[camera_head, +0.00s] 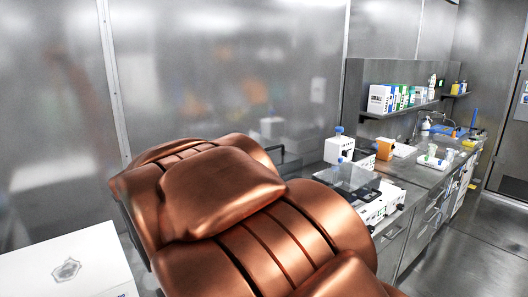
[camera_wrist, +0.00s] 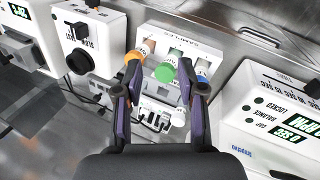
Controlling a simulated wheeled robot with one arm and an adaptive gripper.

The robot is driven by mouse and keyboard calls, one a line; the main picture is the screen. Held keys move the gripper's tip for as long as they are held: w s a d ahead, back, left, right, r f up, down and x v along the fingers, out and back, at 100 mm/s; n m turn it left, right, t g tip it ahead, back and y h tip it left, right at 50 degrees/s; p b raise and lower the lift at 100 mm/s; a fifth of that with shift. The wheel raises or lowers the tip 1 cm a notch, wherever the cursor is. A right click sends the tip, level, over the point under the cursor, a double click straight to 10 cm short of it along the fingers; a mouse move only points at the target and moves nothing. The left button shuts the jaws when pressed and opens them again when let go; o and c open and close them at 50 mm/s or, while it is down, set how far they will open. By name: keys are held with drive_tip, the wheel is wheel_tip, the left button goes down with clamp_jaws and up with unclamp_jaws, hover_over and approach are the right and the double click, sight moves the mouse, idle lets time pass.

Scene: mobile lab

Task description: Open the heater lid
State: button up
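In the wrist view my gripper (camera_wrist: 159,78) points down over the bench with its two purple-and-black fingers apart. Nothing is visibly clamped between them. No device can be read as the heater. A white unit with a green display (camera_wrist: 18,11) is cut off at the left edge, with a dark see-through plate (camera_wrist: 30,105) in front of it. In the head view a clear, tilted panel (camera_head: 352,177) stands on the bench; I cannot tell if it is the heater lid. The head view does not show my gripper.
A white device with a black knob (camera_wrist: 80,61) stands left of my gripper. A white device with an RPM display (camera_wrist: 285,115) stands close on the right. An orange block (camera_head: 384,149) and a shelf of boxes (camera_head: 380,98) are farther along. The floor (camera_head: 450,250) is clear.

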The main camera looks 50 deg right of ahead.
drive_tip(key=w+d+r+n+h+b, duration=0.1)
drive_tip(key=w+d+r+h, duration=0.2)
drive_tip(key=d, duration=0.6)
drive_tip(key=w+d+r+n+h+b, duration=0.1)
drive_tip(key=w+d+r+h, duration=0.15)
drive_tip(key=w+d, duration=0.55)
drive_tip(key=w+d+r+n+h, duration=0.1)
drive_tip(key=w+d+r+h, duration=0.15)
drive_tip(key=d, duration=0.85)
drive_tip(key=n+t+h+b, duration=0.1)
drive_tip(key=n+h+b, duration=0.1)
drive_tip(key=n+h, duration=0.15)
approach(270, 148)
drive_tip(key=d, duration=0.1)
drive_tip(key=d+f, duration=0.1)
drive_tip(key=shift+d+n, duration=0.3)
drive_tip(key=shift+n, duration=0.05)
drive_tip(key=shift+w+d+f, duration=0.1)
drive_tip(key=shift+w+d, duration=0.05)
drive_tip(key=shift+d, duration=0.35)
drive_tip(key=p+x, duration=0.1)
drive_tip(key=x, duration=0.5)
drive_tip(key=shift+d+p, duration=0.25)
drive_tip(key=shift+p, duration=0.05)
drive_tip(key=shift+d+f, duration=0.15)
drive_tip(key=shift+d, duration=0.25)
clamp_jaws()
